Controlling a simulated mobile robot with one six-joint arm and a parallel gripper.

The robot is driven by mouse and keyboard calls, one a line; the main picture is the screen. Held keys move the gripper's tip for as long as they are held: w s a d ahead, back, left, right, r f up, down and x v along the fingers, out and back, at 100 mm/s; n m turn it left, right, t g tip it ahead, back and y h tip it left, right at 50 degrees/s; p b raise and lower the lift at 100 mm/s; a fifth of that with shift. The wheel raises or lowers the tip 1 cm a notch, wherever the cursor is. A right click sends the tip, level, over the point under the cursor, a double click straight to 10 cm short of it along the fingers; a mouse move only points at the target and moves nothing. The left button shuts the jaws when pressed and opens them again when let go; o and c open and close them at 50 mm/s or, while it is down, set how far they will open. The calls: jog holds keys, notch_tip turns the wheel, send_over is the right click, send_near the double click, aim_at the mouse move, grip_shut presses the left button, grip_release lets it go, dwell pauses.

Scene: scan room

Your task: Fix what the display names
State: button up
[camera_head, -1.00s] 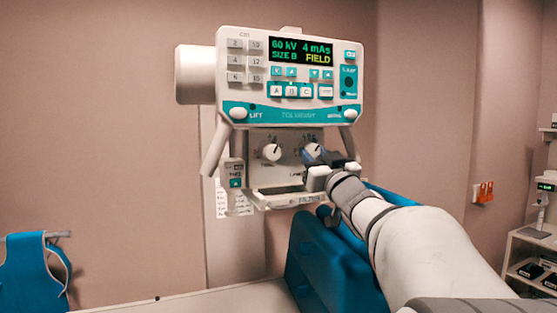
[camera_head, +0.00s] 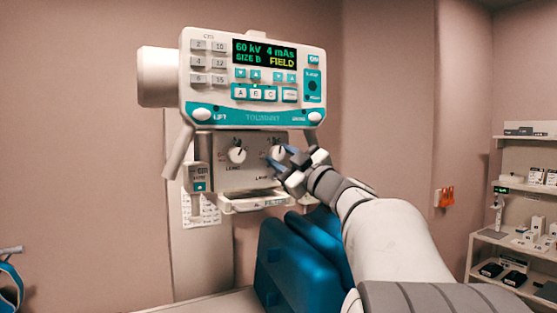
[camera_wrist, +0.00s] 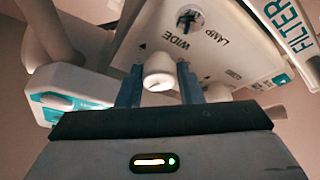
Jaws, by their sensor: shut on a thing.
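The display (camera_head: 265,54) on the white and teal control panel reads 60 kV, 4 mAs, SIZE B in green and FIELD in yellow. Below the panel hangs a grey-white box face (camera_head: 218,175) with two round white knobs side by side, the left knob (camera_head: 236,155) and the right knob (camera_head: 278,153). My gripper (camera_head: 280,160) has its blue fingers shut on the right knob. In the wrist view, the held knob (camera_wrist: 158,72) stands between the two fingers, near lettering WIDE and LAMP. Its exact pointer setting is hard to read.
A clear-looking tray (camera_head: 250,202) sits under the box. Blue padded blocks (camera_head: 300,265) stand below my arm. Shelves with small boxes (camera_head: 515,240) are at the right, an orange wall item (camera_head: 446,196) nearer. A blue apron (camera_head: 10,290) hangs at the lower left.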

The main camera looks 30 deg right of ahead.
jog(key=shift+r, duration=0.1)
dwell(0.3)
jog(key=o, duration=1)
jog(key=b+v, duration=0.1)
jog(key=v, duration=0.6)
jog(key=shift+s+f+b, duration=0.25)
jog(key=shift+s+b, duration=0.1)
jog(key=shift+b, duration=0.05)
